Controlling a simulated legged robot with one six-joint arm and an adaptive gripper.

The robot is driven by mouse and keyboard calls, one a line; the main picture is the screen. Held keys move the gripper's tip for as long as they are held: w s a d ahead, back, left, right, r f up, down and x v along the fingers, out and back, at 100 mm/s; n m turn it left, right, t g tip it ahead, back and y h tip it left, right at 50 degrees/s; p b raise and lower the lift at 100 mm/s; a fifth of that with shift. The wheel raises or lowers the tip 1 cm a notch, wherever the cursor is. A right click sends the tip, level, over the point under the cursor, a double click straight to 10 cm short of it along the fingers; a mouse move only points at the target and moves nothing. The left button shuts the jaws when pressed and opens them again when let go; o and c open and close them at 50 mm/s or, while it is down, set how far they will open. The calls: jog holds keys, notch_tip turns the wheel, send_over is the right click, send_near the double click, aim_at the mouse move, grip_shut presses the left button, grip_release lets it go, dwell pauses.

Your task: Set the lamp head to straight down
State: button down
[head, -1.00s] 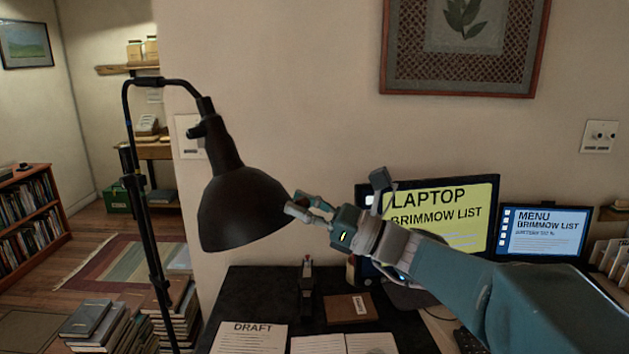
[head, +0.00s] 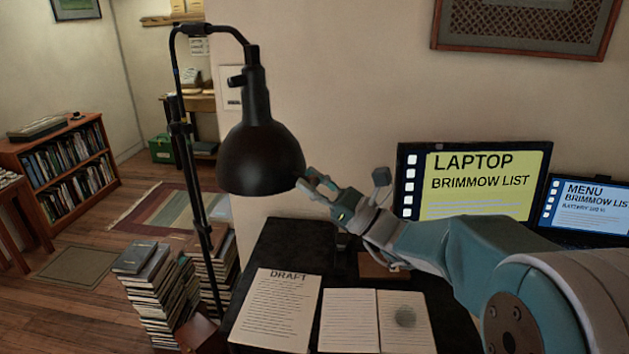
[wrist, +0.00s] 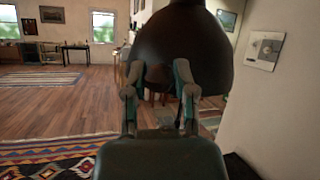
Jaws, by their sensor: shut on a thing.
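The black lamp head (head: 259,158) hangs from a curved neck on a thin black stand (head: 188,165). Its dome now points almost straight down, with its open rim near level. My gripper (head: 306,180) is at the right side of the rim, shut on the edge of the shade. In the wrist view the dark shade (wrist: 183,50) fills the top middle, and my gripper's two fingers (wrist: 160,95) reach up to its lower edge. The fingertips' exact contact with the rim is partly hidden by the shade.
A dark desk (head: 290,238) below holds a DRAFT sheet (head: 275,310) and an open notebook (head: 350,320). A laptop screen (head: 480,185) and a menu screen (head: 590,210) stand to the right. Book stacks (head: 160,295) stand on the floor by the lamp stand. The wall is close behind.

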jog(key=shift+c, duration=2.1)
grip_release()
jog(key=shift+w, duration=0.1)
jog(key=v, duration=1.2)
jog(key=shift+a+f, duration=0.1)
